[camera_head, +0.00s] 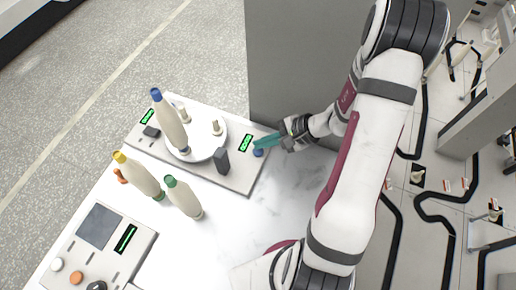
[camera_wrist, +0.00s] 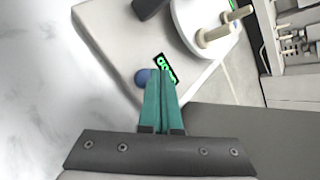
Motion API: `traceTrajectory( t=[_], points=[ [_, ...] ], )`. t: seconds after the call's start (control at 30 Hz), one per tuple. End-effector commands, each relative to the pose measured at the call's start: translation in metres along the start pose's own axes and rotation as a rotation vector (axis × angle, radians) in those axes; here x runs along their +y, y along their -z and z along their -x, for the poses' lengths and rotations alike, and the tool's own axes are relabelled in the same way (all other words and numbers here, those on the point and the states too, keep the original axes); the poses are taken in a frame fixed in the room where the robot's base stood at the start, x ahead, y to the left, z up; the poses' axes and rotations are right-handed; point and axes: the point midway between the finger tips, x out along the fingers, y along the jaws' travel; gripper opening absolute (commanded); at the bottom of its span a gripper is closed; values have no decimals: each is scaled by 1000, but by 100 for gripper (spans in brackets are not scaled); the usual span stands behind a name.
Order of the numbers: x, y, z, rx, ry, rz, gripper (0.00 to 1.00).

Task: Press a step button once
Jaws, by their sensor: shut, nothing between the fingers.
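A blue button (camera_head: 258,152) sits on the right end of the white bobbin tray's base (camera_head: 240,180), beside a small green-lit display (camera_head: 246,142). In the wrist view the blue button (camera_wrist: 142,77) shows just left of my fingertips, and the display (camera_wrist: 165,68) is just beyond them. My gripper (camera_head: 258,144) has teal fingers that are shut with nothing between them. The fingertips (camera_wrist: 160,74) are very close to the button; I cannot tell whether they touch it. A second display (camera_head: 147,116) and a dark block (camera_head: 151,132) are at the base's left end.
A round white plate (camera_head: 205,150) on the base carries pegs and a blue-tipped bobbin (camera_head: 169,118). A dark grey post (camera_head: 221,161) stands before it. Yellow-tipped (camera_head: 138,175) and green-tipped (camera_head: 183,197) bobbins are in front. A control panel (camera_head: 135,262) lies front left. A grey cabinet (camera_head: 290,60) stands behind.

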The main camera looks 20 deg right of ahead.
Motion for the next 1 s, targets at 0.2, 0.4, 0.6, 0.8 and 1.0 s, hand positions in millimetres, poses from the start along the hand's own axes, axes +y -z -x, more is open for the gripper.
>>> traceTrajectory(
  t=[0.2, 0.4, 0.6, 0.8, 1.0],
  points=[
    [4, 4, -5, 0, -1, -1, 0],
    [4, 4, -5, 0, 0, 0, 0],
    [4, 4, -6, 0, 0, 0, 0],
    [6, 6, -7, 0, 0, 0, 0],
    [7, 7, -9, 0, 0, 0, 0]
  ],
)
